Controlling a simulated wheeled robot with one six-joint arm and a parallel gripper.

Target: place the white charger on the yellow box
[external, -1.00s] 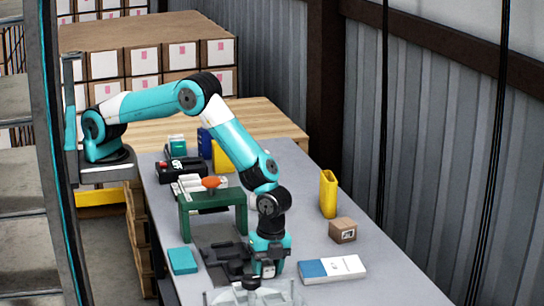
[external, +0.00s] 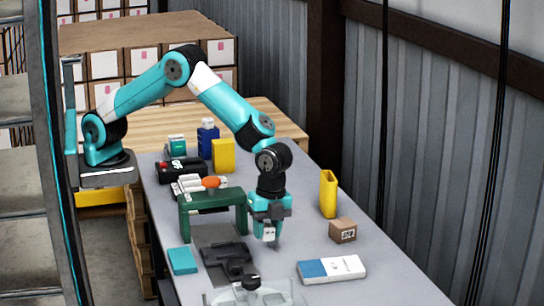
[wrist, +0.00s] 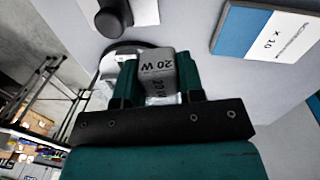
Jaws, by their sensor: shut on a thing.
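The white charger (external: 268,234), marked 20 W in the wrist view (wrist: 157,70), is held between the two fingers of my gripper (external: 266,225). My gripper is shut on it, pointing down above the grey table, right of the green stand. The fingers hide the charger's sides in the wrist view. A yellow box (external: 223,156) stands upright at the far end of the table, beyond the green stand and well apart from the charger. Another upright yellow item (external: 328,194), which looks open at the top, stands near the right edge. I cannot tell which is the task's box.
The green stand (external: 212,199) carries an orange-and-white item. A black fixture (external: 228,260) and a clear lid-like piece (external: 255,293) lie nearer the front. A small carton (external: 342,230), a blue-and-white box (external: 332,270) and a teal box (external: 182,260) stand around.

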